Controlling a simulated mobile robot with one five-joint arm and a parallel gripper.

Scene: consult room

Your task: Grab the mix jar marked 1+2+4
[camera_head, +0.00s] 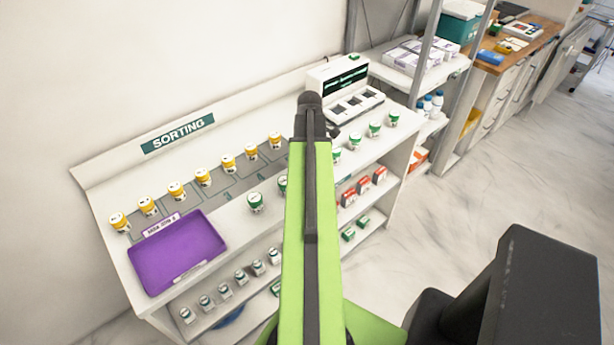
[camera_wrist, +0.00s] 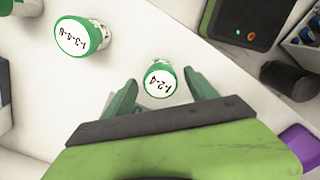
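The mix jar marked 1+2+4 (camera_wrist: 160,82) has a green rim and a white lid with dark writing, seen from above in the wrist view. My gripper (camera_wrist: 160,78) is open, with one green finger on each side of this jar near the fingertips. Gaps show between the jar and both fingers. Another green-rimmed jar, marked 1+3+4+6 (camera_wrist: 80,36), stands to the upper left. In the head view my arm covers part of the counter, and I cannot tell which green-lidded jar there is the 1+2+4 one.
The sorting counter (camera_head: 230,205) holds a row of yellow-lidded jars (camera_head: 202,178), a purple tray (camera_head: 178,252) and several green-lidded jars (camera_head: 255,202). A white machine (camera_head: 345,90) stands at the back. A dark device (camera_wrist: 245,22) and a black cylinder (camera_wrist: 288,80) are right of the jar.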

